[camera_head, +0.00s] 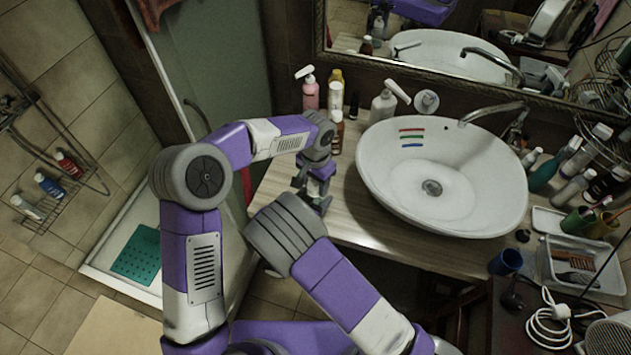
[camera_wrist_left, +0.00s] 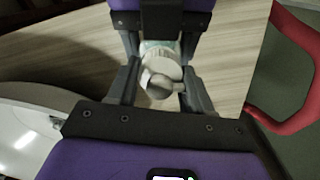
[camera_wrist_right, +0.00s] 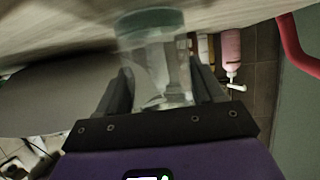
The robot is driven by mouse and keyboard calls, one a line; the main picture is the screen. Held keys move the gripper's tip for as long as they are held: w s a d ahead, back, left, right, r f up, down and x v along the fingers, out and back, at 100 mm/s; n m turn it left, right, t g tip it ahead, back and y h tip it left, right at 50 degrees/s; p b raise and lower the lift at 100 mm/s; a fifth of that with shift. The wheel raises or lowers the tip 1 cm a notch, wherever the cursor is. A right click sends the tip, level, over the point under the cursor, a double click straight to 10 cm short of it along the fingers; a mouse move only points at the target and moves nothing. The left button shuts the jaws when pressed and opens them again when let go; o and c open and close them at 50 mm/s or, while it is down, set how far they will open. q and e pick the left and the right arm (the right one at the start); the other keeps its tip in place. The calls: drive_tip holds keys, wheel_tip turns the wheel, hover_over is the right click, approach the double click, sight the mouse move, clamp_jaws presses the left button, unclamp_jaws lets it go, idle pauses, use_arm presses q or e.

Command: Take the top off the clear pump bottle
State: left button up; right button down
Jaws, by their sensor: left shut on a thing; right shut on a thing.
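The clear pump bottle (camera_wrist_right: 157,60) stands between the fingers of my right gripper (camera_wrist_right: 158,92), which is shut on its body; this view is upside down, with the bottle's teal base towards the picture's top. In the left wrist view, the white pump top (camera_wrist_left: 160,75) sits between the fingers of my left gripper (camera_wrist_left: 160,95), which is shut on it from above. In the head view, my left gripper (camera_head: 313,182) is low over the counter; the bottle is mostly hidden there by my arms. I cannot tell whether top and bottle are apart.
The white basin (camera_head: 385,165) is close to the right of my grippers on the wooden counter (camera_head: 345,220). A red curved bar (camera_wrist_left: 290,75) is near the counter edge.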

use_arm(q)
drive_tip(key=shift+n, duration=1.4)
drive_tip(key=shift+r, duration=0.25)
drive_tip(key=shift+r, duration=0.9)
drive_tip(key=shift+r, duration=2)
use_arm(e)
drive_tip(key=shift+c, duration=0.3)
unclamp_jaws()
